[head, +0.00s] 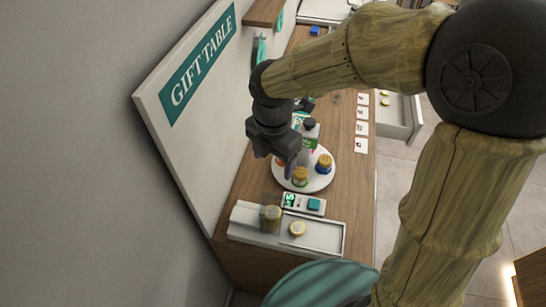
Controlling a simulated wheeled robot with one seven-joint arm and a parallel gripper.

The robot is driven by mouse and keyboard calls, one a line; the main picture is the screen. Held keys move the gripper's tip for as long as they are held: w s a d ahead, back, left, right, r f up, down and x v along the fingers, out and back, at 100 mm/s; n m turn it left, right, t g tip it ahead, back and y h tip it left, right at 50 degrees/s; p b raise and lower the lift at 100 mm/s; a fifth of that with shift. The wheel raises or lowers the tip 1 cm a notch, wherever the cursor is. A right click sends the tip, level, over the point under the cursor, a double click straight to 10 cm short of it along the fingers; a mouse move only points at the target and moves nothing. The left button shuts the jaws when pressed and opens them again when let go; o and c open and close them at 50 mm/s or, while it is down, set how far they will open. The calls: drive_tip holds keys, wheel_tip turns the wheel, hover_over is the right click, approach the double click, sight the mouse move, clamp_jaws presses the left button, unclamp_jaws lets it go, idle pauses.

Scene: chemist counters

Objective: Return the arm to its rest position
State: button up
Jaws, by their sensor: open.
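My arm reaches from the right side of the head view over a wooden counter (338,178). My gripper (277,166) points down at its end, with its fingers apart and nothing seen between them. It hangs at the left edge of a round white tray (322,182) in the view. The tray holds a white and green bottle with a dark cap (309,128), a jar with a blue base (323,163) and a jar with a green band (300,176). The gripper hides part of the tray's left side.
A pale tray (325,237) at the counter's near end holds a jar (270,218) and a round yellow-topped item (297,229). A small device with a green display (303,203) lies beside it. A "GIFT TABLE" sign (198,64) stands left. An open drawer (398,118) juts out right.

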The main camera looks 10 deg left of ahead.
idle(0.7)
drive_tip(key=s+d+f+m+t+b, duration=0.1)
drive_tip(key=d+f+m, duration=0.3)
drive_tip(key=d+m, duration=0.7)
drive_tip(key=d+f+m+t+b, duration=0.1)
drive_tip(key=d+f+m+b, duration=0.3)
drive_tip(key=d+m, duration=0.7)
drive_tip(key=f+m, duration=0.1)
drive_tip(key=m, duration=0.6)
drive_tip(key=shift+s+f+m+t, duration=0.15)
drive_tip(key=shift+s+m+t, duration=0.15)
drive_tip(key=shift+s, duration=0.05)
